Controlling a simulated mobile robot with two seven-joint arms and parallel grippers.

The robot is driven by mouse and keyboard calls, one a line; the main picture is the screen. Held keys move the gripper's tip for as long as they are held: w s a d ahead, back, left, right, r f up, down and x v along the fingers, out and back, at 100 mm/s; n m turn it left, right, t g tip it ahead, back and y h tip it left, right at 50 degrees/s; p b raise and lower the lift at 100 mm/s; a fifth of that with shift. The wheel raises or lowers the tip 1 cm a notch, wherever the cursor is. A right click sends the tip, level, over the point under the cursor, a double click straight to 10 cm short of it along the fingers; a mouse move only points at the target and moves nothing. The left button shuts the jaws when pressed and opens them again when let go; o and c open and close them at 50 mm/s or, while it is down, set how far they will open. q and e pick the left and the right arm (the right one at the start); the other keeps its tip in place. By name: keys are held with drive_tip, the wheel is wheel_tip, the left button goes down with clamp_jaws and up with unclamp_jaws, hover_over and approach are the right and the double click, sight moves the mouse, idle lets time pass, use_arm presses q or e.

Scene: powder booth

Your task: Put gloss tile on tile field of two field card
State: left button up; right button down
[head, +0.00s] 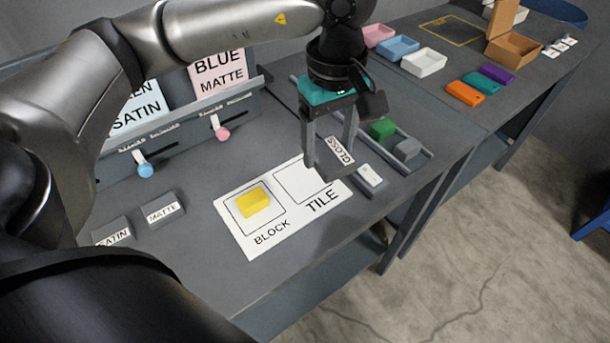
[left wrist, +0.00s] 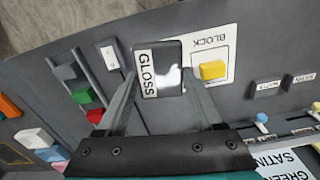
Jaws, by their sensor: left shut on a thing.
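My left gripper (head: 330,153) is shut on the gloss tile (head: 326,163), a dark shiny tile with a white GLOSS label. In the left wrist view the tile (left wrist: 172,72) sits between the two fingers. It is over the right part of the white two field card (head: 240,231), covering part of the outlined tile field (head: 294,187). I cannot tell whether it touches the card. A yellow block (head: 253,202) lies on the block field at the left. My right gripper is not in view.
SATIN (head: 113,232) and MATTE (head: 162,207) tiles lie left of the card. A rack with a green block (head: 382,129) and a grey block (head: 407,148) stands to the right, by a white switch-like piece (head: 369,177). Sign boards stand behind.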

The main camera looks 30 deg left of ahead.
use_arm(q)
drive_tip(key=n, duration=0.4)
drive_tip(key=shift+w+a+r, duration=0.25)
drive_tip(key=shift+a+r, duration=0.1)
drive_tip(key=shift+r, duration=0.05)
drive_tip(key=n, duration=0.4)
drive_tip(key=a+r+n, duration=0.1)
drive_tip(key=n, duration=0.1)
drive_tip(key=shift+w+p, duration=0.3)
drive_tip(key=shift+w, duration=0.05)
drive_tip(key=r+n, duration=0.1)
drive_tip(key=n, duration=0.5)
wheel_tip(320, 180, up, 4)
drive_tip(key=n+p, duration=0.2)
drive_tip(key=n, duration=2.4)
hover_over(305, 180)
wheel_tip(305, 180, down, 20)
drive_tip(key=b, duration=0.3)
drive_tip(key=shift+f, duration=0.15)
